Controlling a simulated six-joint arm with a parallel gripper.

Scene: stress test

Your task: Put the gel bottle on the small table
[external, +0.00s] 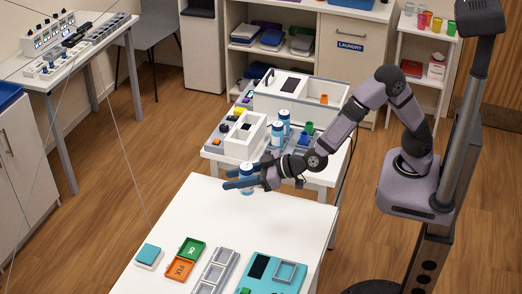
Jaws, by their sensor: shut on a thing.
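My gripper (255,178) is shut on a small blue-and-white bottle (246,180), which looks like the gel bottle. It is held upright over the far edge of the white table (215,215) in front. I cannot tell whether the bottle's base touches the tabletop. Two similar blue-and-white bottles (284,120) stand on the small table (320,175) behind, near its middle. The task does not make clear in this view which table is the small one.
The front table holds a teal-topped box (149,255), green (190,248) and orange (179,269) trays, a grey divided tray (214,272) and a teal board (272,274). Its far half is clear. White boxes (244,137) and cups crowd the table behind.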

